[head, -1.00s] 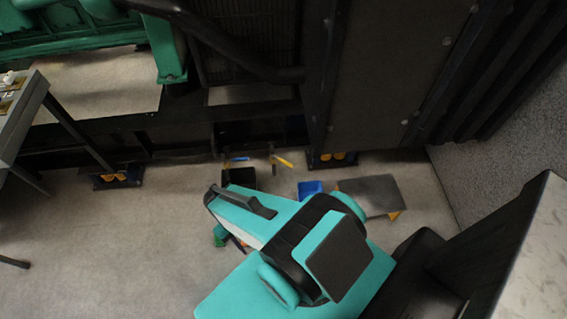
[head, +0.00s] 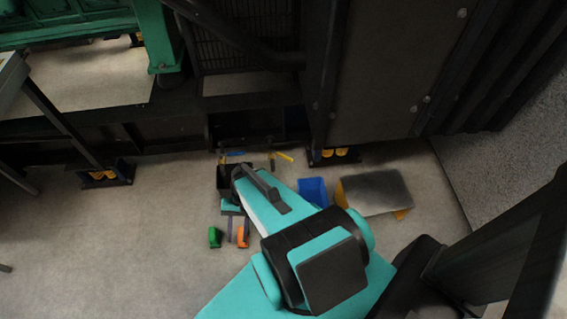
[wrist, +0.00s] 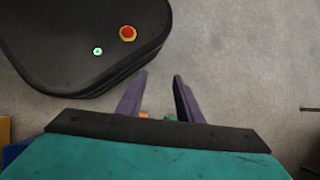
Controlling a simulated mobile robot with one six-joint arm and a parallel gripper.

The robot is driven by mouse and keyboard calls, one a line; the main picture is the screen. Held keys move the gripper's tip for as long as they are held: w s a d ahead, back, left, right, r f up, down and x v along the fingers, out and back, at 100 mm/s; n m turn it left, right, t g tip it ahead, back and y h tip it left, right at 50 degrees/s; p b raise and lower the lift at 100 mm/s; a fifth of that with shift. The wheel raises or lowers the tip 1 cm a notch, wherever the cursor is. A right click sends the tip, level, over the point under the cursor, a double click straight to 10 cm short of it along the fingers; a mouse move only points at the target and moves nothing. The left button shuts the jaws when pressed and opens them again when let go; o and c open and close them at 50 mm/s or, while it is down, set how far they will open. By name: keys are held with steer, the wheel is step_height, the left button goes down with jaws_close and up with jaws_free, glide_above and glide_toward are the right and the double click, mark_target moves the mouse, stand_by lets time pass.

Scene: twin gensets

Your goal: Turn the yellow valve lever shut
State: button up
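The yellow valve lever (head: 285,156) shows in the head view, low on the dark genset frame, slanting down to the right from a small upright stem. Its exact angle to the pipe is too small to tell. My gripper (head: 230,236) is in front of the frame, below and left of the lever in the picture, apart from it. In the wrist view my gripper (wrist: 161,75) has its two purple fingers spread, with nothing held between them. The lever is not seen between the fingers there.
A blue lever (head: 235,154) sits left of the yellow one. A blue bin (head: 313,191) and a grey plate with yellow feet (head: 374,192) stand on the floor to the right. Yellow-and-black mounts (head: 105,174) line the frame.

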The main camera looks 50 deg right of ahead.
steer(key=w+d+f+m+t+y+b, duration=0.3)
steer(key=w+d+f+m+t+b, duration=0.3)
steer(key=b, duration=0.4)
steer(key=m+t+h+b, duration=0.6)
steer(key=m+t+b, duration=1)
steer(key=b, duration=0.8)
glide_toward(280, 155)
steer(key=s+d+m+g, duration=0.1)
steer(key=s+d, duration=0.1)
steer(key=s, duration=0.4)
steer(key=shift+w+r, duration=0.1)
steer(key=shift+w, duration=0.05)
steer(key=shift+w, duration=0.1)
steer(key=shift+w+a+b, duration=0.45)
steer(key=shift+w+b, duration=0.3)
steer(key=shift+w, duration=1.5)
steer(key=shift+w+a+b, duration=0.4)
steer(key=shift+w+b, duration=0.3)
steer(key=shift+w, duration=1.55)
steer(key=shift+w+a+b, duration=0.45)
steer(key=shift+w+b, duration=0.3)
steer(key=shift+w, duration=1.45)
steer(key=shift+c, duration=0.4)
jaws_close()
